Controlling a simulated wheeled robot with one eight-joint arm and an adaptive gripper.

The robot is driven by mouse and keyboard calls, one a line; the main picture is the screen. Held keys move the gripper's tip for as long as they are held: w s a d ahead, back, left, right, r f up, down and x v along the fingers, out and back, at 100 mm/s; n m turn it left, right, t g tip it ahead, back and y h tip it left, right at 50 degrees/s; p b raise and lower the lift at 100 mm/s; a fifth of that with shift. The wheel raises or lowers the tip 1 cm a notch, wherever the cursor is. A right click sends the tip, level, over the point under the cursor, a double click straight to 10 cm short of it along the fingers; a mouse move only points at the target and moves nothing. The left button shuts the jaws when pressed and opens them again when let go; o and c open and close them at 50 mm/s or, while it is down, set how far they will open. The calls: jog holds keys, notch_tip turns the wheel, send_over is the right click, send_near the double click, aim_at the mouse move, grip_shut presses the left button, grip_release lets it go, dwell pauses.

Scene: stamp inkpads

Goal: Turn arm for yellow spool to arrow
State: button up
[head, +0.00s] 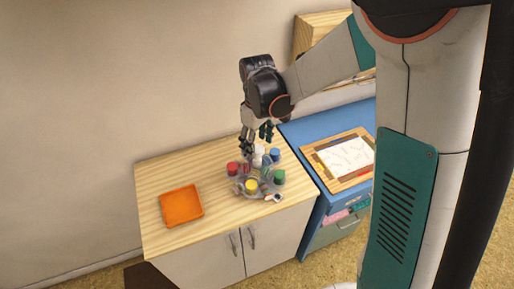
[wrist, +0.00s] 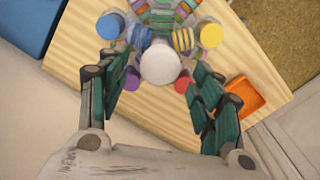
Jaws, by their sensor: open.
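A round stand with several coloured spools on arms sits on the wooden counter. The yellow spool (head: 251,185) is on its front side in the head view; a yellow round top (wrist: 211,33) shows at upper right in the wrist view. A white round knob (wrist: 159,64) is at the stand's middle; it also shows in the head view (head: 258,152). My gripper (head: 257,140) points down over the stand. In the wrist view my gripper (wrist: 161,78) is open, its fingers on both sides of the knob with nothing held. I cannot clearly make out the arrow.
Red (head: 233,168), green (head: 279,177) and blue (head: 274,155) spools stand around the yellow one. An orange tray (head: 181,205) lies left on the counter (head: 215,231). A blue cabinet (head: 309,173) with a framed board adjoins at right. Bare counter lies between tray and stand.

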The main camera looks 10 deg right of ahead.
jog(key=shift+f, duration=0.95)
grip_shut()
jog(key=shift+n, duration=0.7)
jog(key=shift+n+b, duration=0.45)
jog(key=shift+n, duration=4.35)
